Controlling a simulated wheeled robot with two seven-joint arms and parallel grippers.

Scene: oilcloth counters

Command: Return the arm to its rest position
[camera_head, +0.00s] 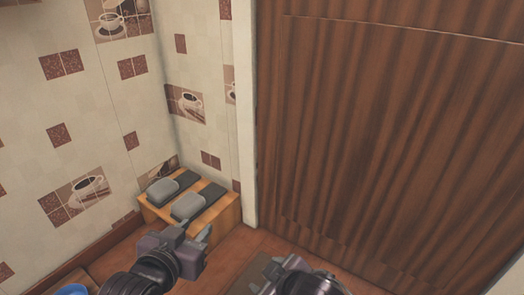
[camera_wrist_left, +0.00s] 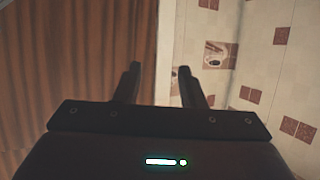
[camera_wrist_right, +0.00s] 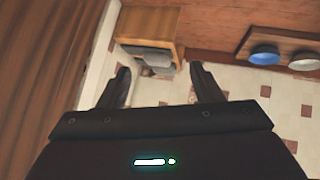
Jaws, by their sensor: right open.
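My left gripper (camera_head: 195,231) comes in from the left, in front of a small wooden stand in the corner. In the left wrist view its two fingers (camera_wrist_left: 159,75) stand apart with nothing between them. My right gripper (camera_head: 280,265) is at the bottom middle, low before the brown door. In the right wrist view its fingers (camera_wrist_right: 160,72) are spread wide and empty. My arms are only partly in view.
The wooden stand (camera_head: 223,213) holds grey and dark slipper-like things (camera_head: 188,205). A brown ribbed door or panel (camera_head: 390,140) fills the right. A tiled wall (camera_head: 60,100) is at left. In the right wrist view a blue bowl (camera_wrist_right: 264,56) and a pale bowl (camera_wrist_right: 304,63) sit on a wooden board.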

